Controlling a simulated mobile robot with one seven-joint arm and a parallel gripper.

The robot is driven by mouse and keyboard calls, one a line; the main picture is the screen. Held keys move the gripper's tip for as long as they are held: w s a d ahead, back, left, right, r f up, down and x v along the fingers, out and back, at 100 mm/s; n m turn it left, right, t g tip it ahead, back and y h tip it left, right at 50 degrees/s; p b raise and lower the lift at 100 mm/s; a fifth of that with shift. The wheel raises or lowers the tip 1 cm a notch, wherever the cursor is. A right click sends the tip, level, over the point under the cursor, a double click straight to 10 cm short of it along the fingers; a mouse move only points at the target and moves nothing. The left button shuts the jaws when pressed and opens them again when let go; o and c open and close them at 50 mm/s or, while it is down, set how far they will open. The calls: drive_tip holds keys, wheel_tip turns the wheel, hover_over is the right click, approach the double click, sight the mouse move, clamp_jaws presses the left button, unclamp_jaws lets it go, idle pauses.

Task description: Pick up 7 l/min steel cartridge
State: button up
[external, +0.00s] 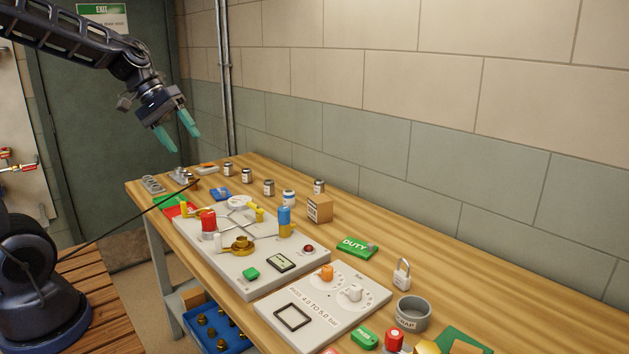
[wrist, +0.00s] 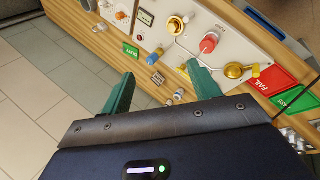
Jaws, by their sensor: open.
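Several small steel cartridges stand in a loose row along the back of the wooden bench, among them one at the far end (external: 227,169), one beside it (external: 246,175) and one further along (external: 268,187). A blue-banded one (external: 289,197) stands nearer the panel. Their flow markings are too small to read, so I cannot tell which is 7 l/min. My gripper (external: 184,142) is open and empty, raised in the air above the bench's far end. In the wrist view its teal fingers (wrist: 160,72) are spread, with a small cylinder (wrist: 178,95) visible between them.
A grey panel (external: 240,272) with red, blue and brass fittings covers the middle of the bench. A cardboard box (external: 320,209) and green DUTY block (external: 357,246) stand behind it. A second panel (external: 340,315), padlock (external: 401,273) and SCRAP cup (external: 413,313) are nearer. The wall bounds the back.

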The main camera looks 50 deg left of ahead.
drive_tip(key=w+a+f+n+t+h, duration=0.1)
drive_tip(key=w+a+f+n+t, duration=0.25)
drive_tip(key=w+a+n, duration=0.5)
drive_tip(key=w+a+f+n+t+h, duration=0.15)
drive_tip(key=w+a+f+n, duration=0.3)
drive_tip(key=w+a, duration=0.75)
drive_tip(key=n+t+y, duration=0.4)
drive_tip(key=n+y, duration=0.4)
drive_tip(key=n, duration=0.8)
approach(232, 169)
drive_tip(key=shift+a+f+h, duration=0.15)
drive_tip(key=shift+a+f, duration=0.05)
drive_tip(key=shift+a, duration=0.35)
drive_tip(key=shift+a+f+h, duration=0.1)
drive_tip(key=shift+a+f, duration=0.05)
drive_tip(key=shift+a, duration=0.35)
drive_tip(key=shift+w+a+f, duration=0.15)
drive_tip(key=shift+w, duration=0.1)
drive_tip(key=shift+r+x, duration=0.2)
drive_tip(key=shift+x, duration=4.9)
drive_tip(key=shift+w, duration=0.1)
drive_tip(key=c, duration=1.2)
